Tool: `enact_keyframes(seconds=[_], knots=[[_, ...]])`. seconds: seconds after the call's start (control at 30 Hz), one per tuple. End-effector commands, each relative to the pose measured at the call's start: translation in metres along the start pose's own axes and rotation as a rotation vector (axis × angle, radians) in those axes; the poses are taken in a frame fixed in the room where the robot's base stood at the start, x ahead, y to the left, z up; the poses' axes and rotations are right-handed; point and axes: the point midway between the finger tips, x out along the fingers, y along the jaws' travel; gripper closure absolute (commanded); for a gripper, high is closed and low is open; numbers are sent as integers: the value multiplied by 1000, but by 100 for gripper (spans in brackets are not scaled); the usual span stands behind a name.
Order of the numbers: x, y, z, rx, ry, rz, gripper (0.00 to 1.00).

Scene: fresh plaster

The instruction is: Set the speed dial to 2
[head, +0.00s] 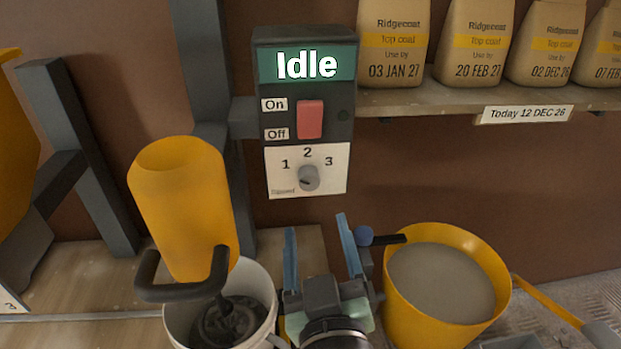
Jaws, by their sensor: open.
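The speed dial (309,178) is a small grey knob on a white plate at the bottom of the dark control box (263,90). The numbers 1, 2 and 3 are printed from left to right around its top. A dark mark on the knob lies towards its left side, not up at the 2; its exact setting is too small to tell. Above it are a red On/Off switch (310,119) and a green display (306,64) reading "Idle". My gripper (317,230) is open and empty, its blue fingers apart, below the dial in the picture and not touching it.
A yellow mixer (185,205) with dark handles stands over a white bucket (262,335) of grey mix at left. A yellow bucket (502,289) of pale liquid is right of my gripper. Several paper bags (393,50) stand on a shelf (440,96) at upper right, dated label (525,114) below.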

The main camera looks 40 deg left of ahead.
Motion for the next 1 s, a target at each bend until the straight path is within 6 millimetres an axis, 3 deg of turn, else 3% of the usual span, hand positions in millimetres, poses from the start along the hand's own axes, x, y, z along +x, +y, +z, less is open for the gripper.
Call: enact_keyframes(seconds=[0.2, 0.43, 0.6, 0.9, 1.0], knots=[[49, 0, -4, 0, 3, -2, 29], [86, 0, -2, 1, 1, 0, 29], [98, 0, -1, 0, 1, 1, 29], [101, 1, -1, 1, 0, 2, 29], [101, 1, -1, 1, 0, 2, 43]])
